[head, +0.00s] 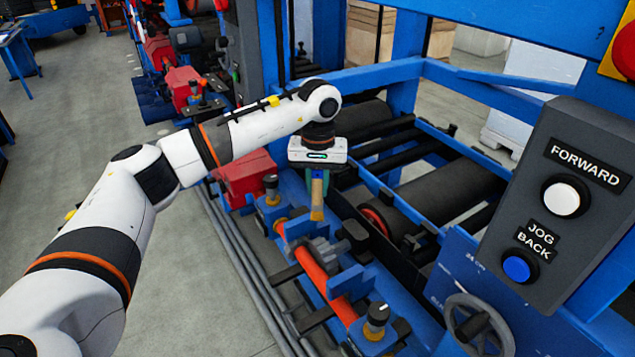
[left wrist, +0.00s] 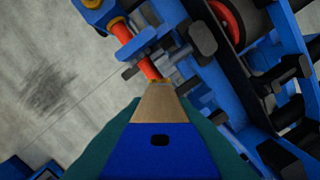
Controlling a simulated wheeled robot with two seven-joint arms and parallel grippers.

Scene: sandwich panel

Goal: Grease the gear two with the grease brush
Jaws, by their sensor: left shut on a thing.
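My left gripper (head: 317,188) points down over the blue machine and is shut on the grease brush (head: 317,196). The brush shows a tan part in the head view. In the left wrist view the brush (left wrist: 158,105) has a blue handle with a dark hole and a tan part pointing away, between my green fingers. Grey gear-like parts (head: 322,249) sit by the end of the orange-red shaft, below the brush in the head view. Grey parts (left wrist: 178,62) also show just beyond the brush tip in the wrist view. I cannot tell which one is gear two, or whether the tip touches anything.
The orange-red shaft (head: 324,284) runs toward a black knob (head: 377,314). Dark rollers (head: 440,200) and blue frame beams lie to the right. A grey control box (head: 555,190) and a handwheel (head: 478,326) stand at the right.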

